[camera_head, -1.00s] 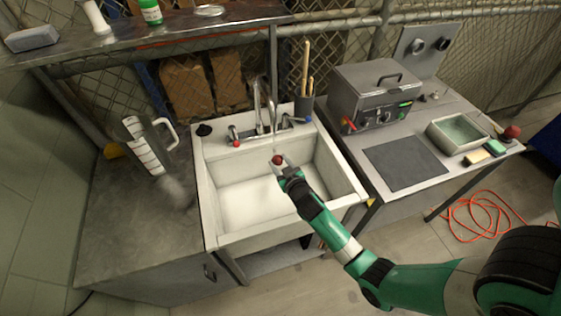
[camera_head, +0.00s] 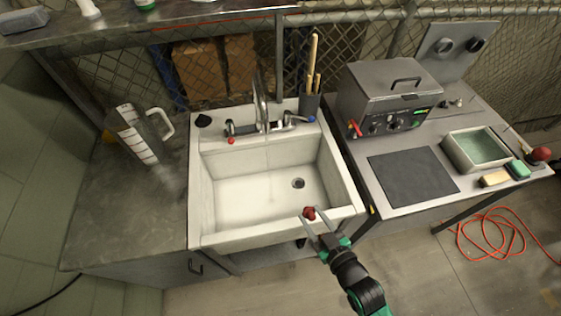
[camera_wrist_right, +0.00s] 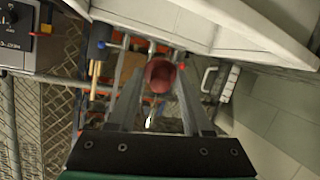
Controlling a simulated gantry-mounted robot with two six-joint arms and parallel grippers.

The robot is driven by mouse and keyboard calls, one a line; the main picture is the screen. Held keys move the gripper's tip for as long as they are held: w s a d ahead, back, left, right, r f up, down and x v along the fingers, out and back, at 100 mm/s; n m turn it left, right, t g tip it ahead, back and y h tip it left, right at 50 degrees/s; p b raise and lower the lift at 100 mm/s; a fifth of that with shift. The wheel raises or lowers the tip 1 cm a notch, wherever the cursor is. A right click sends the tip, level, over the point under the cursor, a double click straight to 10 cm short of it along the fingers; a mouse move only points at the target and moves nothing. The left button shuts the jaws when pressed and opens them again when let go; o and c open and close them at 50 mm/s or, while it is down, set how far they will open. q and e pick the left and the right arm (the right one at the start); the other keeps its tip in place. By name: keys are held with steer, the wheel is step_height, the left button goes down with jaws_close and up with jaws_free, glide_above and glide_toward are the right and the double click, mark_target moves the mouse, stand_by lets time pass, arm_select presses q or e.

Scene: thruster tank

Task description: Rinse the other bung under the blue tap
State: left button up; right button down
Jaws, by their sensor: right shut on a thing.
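My right gripper (camera_head: 313,218) is shut on a red bung (camera_head: 309,212), held above the front rim of the white sink (camera_head: 230,238). In the right wrist view the bung (camera_wrist_right: 160,75) sits between the tips of the two fingers. The blue tap (camera_head: 311,119) is the blue-ended handle on the right of the faucet (camera_head: 263,110), at the back of the sink, well away from the gripper. A red-ended tap (camera_head: 231,141) is on the left. Another dark red round thing (camera_head: 541,154) lies on the right bench. My left gripper is not in view.
A graduated jug (camera_head: 135,135) stands on the left counter. A dark pot with wooden sticks (camera_head: 310,103) is behind the sink. A metal bath unit (camera_head: 385,100), dark mat (camera_head: 412,176), tray (camera_head: 450,153) and sponges (camera_head: 495,178) are on the right bench. The basin is empty.

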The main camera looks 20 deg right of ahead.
steer(key=shift+w+a, duration=0.1)
steer(key=shift+w, duration=0.1)
stand_by(0.5)
steer(key=w+a+b, duration=0.3)
steer(key=w+b, duration=0.7)
steer(key=w, duration=1)
steer(key=shift+w+b, duration=0.15)
steer(key=shift+b, duration=0.15)
stand_by(3.7)
steer(key=shift+a, duration=0.1)
stand_by(1.2)
